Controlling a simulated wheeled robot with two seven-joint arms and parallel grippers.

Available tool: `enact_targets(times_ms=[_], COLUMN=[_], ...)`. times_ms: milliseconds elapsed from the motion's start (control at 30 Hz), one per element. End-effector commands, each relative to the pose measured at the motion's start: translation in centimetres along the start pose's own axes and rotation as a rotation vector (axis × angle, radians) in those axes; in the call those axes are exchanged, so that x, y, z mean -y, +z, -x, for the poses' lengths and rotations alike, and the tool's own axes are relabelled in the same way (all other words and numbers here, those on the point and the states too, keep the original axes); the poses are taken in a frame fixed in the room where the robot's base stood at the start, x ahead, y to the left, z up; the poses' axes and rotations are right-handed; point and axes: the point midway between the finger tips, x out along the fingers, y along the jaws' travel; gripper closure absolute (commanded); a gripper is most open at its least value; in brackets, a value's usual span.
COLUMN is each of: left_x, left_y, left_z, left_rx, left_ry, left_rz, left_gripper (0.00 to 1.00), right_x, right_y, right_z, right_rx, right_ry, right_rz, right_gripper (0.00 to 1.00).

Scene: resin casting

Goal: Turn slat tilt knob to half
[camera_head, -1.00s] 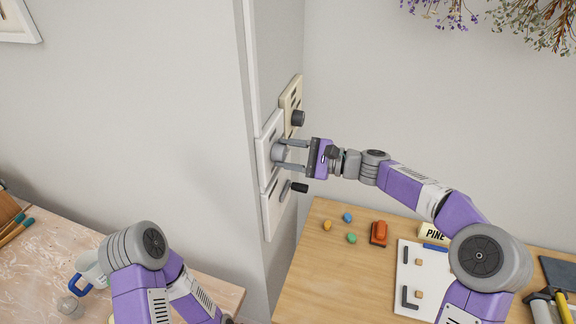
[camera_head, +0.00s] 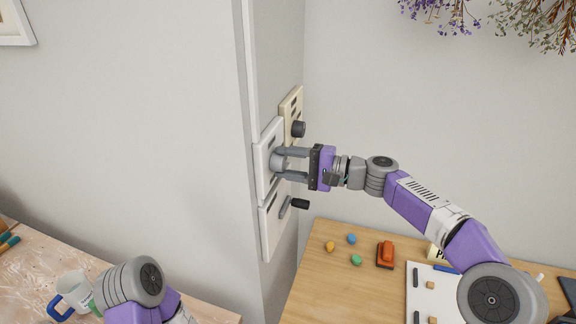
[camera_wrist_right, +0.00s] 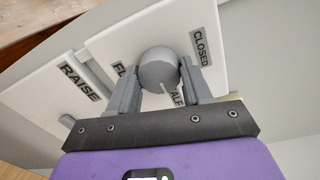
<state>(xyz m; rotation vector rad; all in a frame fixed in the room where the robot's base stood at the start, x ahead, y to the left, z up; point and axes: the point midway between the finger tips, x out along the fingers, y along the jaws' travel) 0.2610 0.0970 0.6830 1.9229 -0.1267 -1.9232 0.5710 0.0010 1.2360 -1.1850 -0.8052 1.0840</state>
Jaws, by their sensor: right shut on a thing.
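The slat tilt knob (camera_head: 277,161) is a round grey knob on a white plate (camera_head: 262,188) on the narrow wall face. It also shows in the right wrist view (camera_wrist_right: 158,66), with a pale pointer line on its near side. The line points toward a label of which only the end, seemingly "ALF", shows. "CLOSED" lies to the right of the knob, and a partly hidden label starting "FL" to the left. My right gripper (camera_head: 283,164) is shut on the knob, one finger on each side (camera_wrist_right: 160,84). My left arm is at the lower left; its gripper is out of view.
A cream plate with a dark knob (camera_head: 298,129) is just above and behind. A lower plate has a black-handled crank (camera_head: 299,204); "RAISE" shows in the wrist view. A wooden table (camera_head: 312,285) with small coloured pieces and an orange block (camera_head: 386,254) stands below.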

Motion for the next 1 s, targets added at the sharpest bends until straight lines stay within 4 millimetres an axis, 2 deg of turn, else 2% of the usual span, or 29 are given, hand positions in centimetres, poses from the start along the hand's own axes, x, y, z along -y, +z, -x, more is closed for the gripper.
enact_targets(times_ms=[300,333,467,500,767,867,1000], left_x=[0.0,0.0,0.0,0.0,0.0,0.0,0.0], left_y=[0.0,0.0,0.0,0.0,0.0,0.0,0.0], left_z=[0.0,0.0,0.0,0.0,0.0,0.0,0.0], left_rx=[0.0,0.0,0.0,0.0,0.0,0.0,0.0], left_ry=[0.0,0.0,0.0,0.0,0.0,0.0,0.0], left_rz=[0.0,0.0,0.0,0.0,0.0,0.0,0.0], left_gripper=[0.57,0.57,0.57,0.57,0.57,0.57,0.57], right_x=[0.0,0.0,0.0,0.0,0.0,0.0,0.0], right_y=[0.0,0.0,0.0,0.0,0.0,-0.1,-0.1], right_z=[0.0,0.0,0.0,0.0,0.1,0.9,3.2], right_rx=[0.001,0.001,0.0,0.0,0.0,-0.004,-0.005], right_ry=[0.001,0.001,0.001,0.001,0.0,0.0,0.001], right_rz=[0.002,0.002,0.001,0.001,0.0,0.0,0.001], right_gripper=[0.81,0.48,0.28,0.26,0.26,0.26,0.26])
